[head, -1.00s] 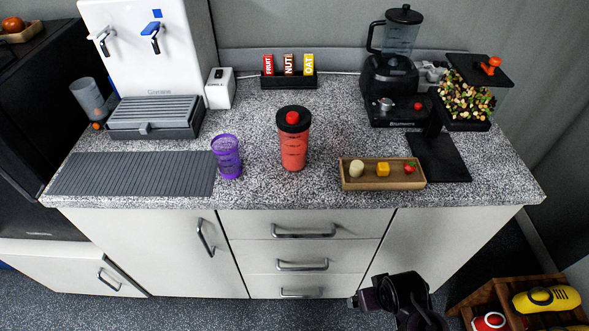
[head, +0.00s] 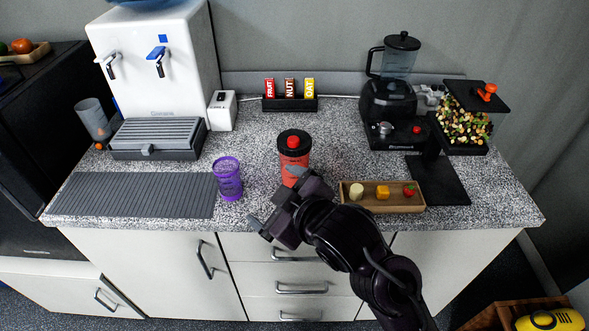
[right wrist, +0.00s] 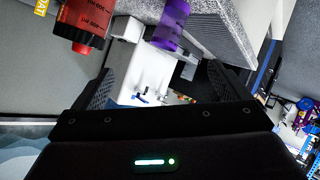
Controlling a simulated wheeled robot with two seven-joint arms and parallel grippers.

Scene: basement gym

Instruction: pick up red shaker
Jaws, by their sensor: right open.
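The red shaker (head: 293,160), with a black lid and red button, stands upright on the speckled counter. Its lower front is hidden behind my right gripper (head: 277,198). That gripper is open and empty at the counter's front edge, with its jaws facing left. In the right wrist view the red shaker (right wrist: 86,20) shows at the upper left, beyond one finger and not between the open fingers (right wrist: 158,88). Whether finger and shaker touch, I cannot tell. My left gripper is not in view.
A purple cup (head: 228,179) stands just left of the shaker. A wooden tray (head: 400,207) with small food pieces lies to the right. A bar holder (head: 290,104) is behind, a blender (head: 393,105) at back right, a water dispenser (head: 160,75) at back left.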

